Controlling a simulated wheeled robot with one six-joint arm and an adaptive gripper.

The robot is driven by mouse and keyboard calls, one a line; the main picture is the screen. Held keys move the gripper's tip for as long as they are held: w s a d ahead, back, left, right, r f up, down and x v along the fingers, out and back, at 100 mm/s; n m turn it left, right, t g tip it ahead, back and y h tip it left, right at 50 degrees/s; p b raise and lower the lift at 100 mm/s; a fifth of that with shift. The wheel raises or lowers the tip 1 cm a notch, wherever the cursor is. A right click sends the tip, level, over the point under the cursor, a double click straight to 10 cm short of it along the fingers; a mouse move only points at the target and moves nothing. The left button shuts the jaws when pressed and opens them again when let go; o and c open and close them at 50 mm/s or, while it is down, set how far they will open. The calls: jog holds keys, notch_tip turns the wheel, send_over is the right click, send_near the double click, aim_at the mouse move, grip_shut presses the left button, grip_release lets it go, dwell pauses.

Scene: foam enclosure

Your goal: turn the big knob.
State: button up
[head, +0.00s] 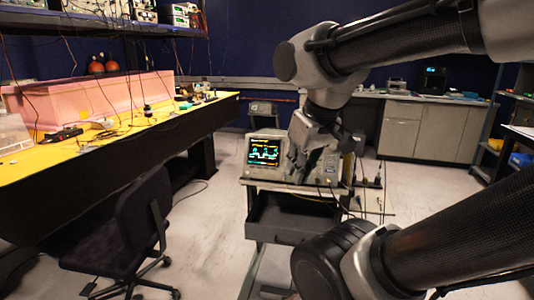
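An oscilloscope (264,140) with a lit screen of yellow and cyan traces stands on a small cart. My gripper (297,170) is in front of the right part of its front panel, pointing down toward it. The gripper and wrist cover much of the panel. I cannot make out the big knob, which may be behind the gripper. I cannot tell whether the fingers touch the panel, or whether they are open or shut.
The cart (283,186) has an open dark drawer (283,222) under its top, and cables hang at its right. A yellow-topped workbench (75,158) with a pink foam enclosure (90,98) stands left. A black chair (143,222) is front left. The floor between is clear.

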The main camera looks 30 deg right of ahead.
jog(key=o, duration=0.3)
jog(key=shift+s+d+f, duration=0.1)
jog(key=shift+d, duration=0.2)
jog(key=o, duration=0.5)
jog(key=d+f+m+g, duration=0.1)
jog(key=d+f+m, duration=0.1)
jog(key=shift+d+f, duration=0.1)
jog(key=shift+d, duration=0.3)
jog(key=shift+c, duration=0.2)
jog(key=w+d+f+m+t+y, duration=0.1)
jog(key=w+d+f+m, duration=0.1)
jog(key=w+m, duration=0.3)
jog(key=w+d+f+m+t, duration=0.1)
jog(key=w+d+m+t, duration=0.1)
jog(key=w+m, duration=0.3)
jog(key=m+h, duration=1)
jog(key=m, duration=1.6)
send_near(333, 147)
jog(key=d, duration=0.1)
jog(key=x, duration=0.8)
jog(key=shift+w+a+f, duration=0.2)
jog(key=shift+w, duration=0.05)
jog(key=c, duration=1)
